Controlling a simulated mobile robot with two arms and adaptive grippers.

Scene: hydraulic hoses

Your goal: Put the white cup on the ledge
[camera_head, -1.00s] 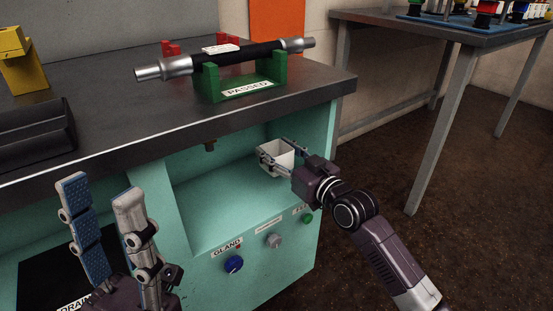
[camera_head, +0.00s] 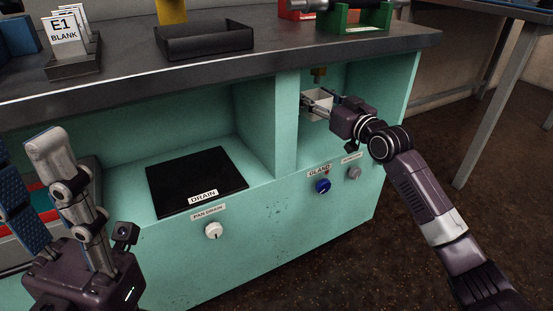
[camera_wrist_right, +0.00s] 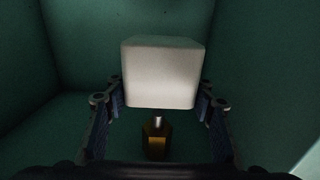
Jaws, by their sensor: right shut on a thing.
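The white cup (camera_head: 319,103) is in the right-hand bay under the workbench. In the head view it shows just below a brass nozzle (camera_head: 319,74) hanging from the bay's top. My right gripper (camera_head: 326,106) is shut on the cup, reaching in from the right. In the right wrist view the pale cup (camera_wrist_right: 162,74) sits between the two fingers, with the brass nozzle (camera_wrist_right: 156,138) beyond. The inside of the cup is hidden there. The bay's floor (camera_head: 313,147) looks like the ledge, but I cannot be sure. My left gripper (camera_head: 28,150) is open and empty at the left.
A blue knob (camera_head: 323,186) labelled GLAND and a grey knob (camera_head: 354,173) are on the front panel. A black drain plate (camera_head: 196,178) lies in the left bay, above a white knob (camera_head: 213,231). A divider (camera_head: 286,125) separates the bays. A black tray (camera_head: 205,41) stands on the bench.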

